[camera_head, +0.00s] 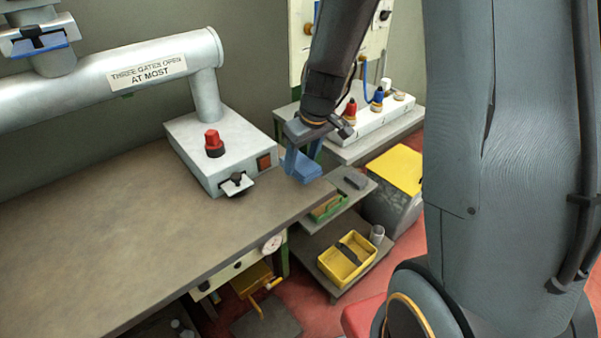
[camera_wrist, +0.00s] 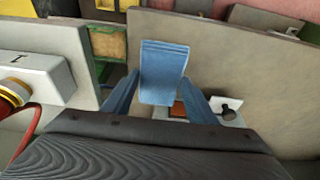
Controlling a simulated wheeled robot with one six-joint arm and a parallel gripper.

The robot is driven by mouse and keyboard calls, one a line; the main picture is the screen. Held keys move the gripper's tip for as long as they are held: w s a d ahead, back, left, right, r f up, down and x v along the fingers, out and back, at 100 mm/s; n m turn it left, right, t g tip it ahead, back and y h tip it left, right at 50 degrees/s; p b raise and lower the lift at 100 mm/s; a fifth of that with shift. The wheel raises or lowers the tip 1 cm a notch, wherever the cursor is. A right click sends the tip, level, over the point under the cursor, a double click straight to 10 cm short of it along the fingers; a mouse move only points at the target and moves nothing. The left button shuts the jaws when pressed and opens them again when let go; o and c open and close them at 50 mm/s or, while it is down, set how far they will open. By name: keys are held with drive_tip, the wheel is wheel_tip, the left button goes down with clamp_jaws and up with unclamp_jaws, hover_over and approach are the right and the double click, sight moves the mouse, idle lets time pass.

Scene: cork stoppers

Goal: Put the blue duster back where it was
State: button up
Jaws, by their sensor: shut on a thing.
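The blue duster (camera_head: 302,171) is a small blue block between the fingers of my gripper (camera_head: 303,160). My gripper is shut on it and holds it near the right end of the brown workbench (camera_head: 130,230), just right of the grey box. I cannot tell whether the duster touches the bench. In the wrist view the duster (camera_wrist: 164,62) stands out beyond the blue fingers of my gripper (camera_wrist: 160,88), its ridged edge away from the wrist.
A grey box (camera_head: 190,150) with a red knob and pipe stands on the bench. Right of the bench are a shelf with a dark block (camera_head: 355,179), a green-edged tray (camera_head: 327,208), a yellow tray (camera_head: 347,262) and a white strip (camera_head: 375,122) with coloured fittings. The bench's left is clear.

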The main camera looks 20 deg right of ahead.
sight(301, 185)
drive_tip(key=shift+f+b, duration=0.4)
drive_tip(key=shift+f, duration=2.1)
drive_tip(key=shift+f, duration=0.1)
drive_tip(key=o, duration=1.1)
drive_tip(key=v, duration=1)
drive_tip(key=shift+r, duration=0.3)
drive_tip(key=shift+v, duration=0.8)
drive_tip(key=s+f+m+g, duration=0.1)
drive_tip(key=s+m, duration=0.1)
drive_tip(key=s, duration=0.5)
drive_tip(key=s+a+f+m+g+h, duration=0.1)
drive_tip(key=s+f+m, duration=0.1)
drive_tip(key=s, duration=0.4)
drive_tip(key=shift+s+a+m, duration=0.2)
drive_tip(key=shift+s+m, duration=0.1)
drive_tip(key=shift+s, duration=0.05)
